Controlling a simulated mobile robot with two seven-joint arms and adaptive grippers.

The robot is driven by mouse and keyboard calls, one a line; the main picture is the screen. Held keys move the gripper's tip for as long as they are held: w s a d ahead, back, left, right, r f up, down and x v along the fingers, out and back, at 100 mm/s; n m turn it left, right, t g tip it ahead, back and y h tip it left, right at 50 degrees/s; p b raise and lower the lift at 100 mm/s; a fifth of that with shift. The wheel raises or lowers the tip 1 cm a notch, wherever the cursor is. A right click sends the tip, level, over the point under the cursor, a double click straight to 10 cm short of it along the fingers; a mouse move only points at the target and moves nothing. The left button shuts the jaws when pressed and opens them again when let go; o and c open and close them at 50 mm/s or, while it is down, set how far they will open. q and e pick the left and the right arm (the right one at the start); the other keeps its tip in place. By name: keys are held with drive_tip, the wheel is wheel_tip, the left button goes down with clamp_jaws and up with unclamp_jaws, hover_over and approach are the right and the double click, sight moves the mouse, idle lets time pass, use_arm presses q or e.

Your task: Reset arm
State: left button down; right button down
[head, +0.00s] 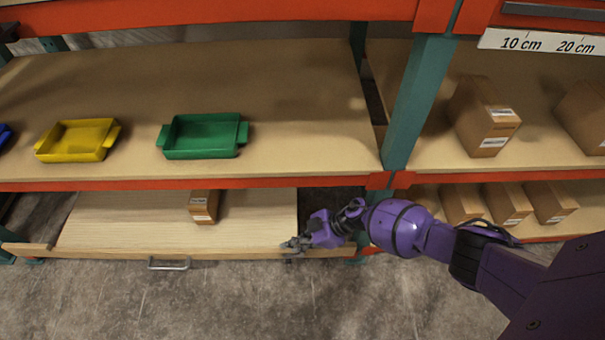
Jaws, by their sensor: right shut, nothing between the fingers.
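My right arm comes in from the right of the head view, and its purple gripper (291,245) is at the right end of the front edge of a light wooden drawer (130,228). The gripper is shut with nothing in it. Whether it touches the drawer edge I cannot tell. The drawer has a metal handle (169,264) on its front, left of the gripper. My left gripper is not in the view.
A small cardboard box (204,206) stands in the drawer. The shelf above holds a yellow tray (77,140), a green tray (204,137) and a partly visible blue one. A teal post (416,105) rises behind my right arm. Boxes (485,118) stand on the right shelves.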

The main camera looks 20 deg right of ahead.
drive_tip(key=shift+w+r, duration=0.15)
drive_tip(key=shift+r, duration=0.15)
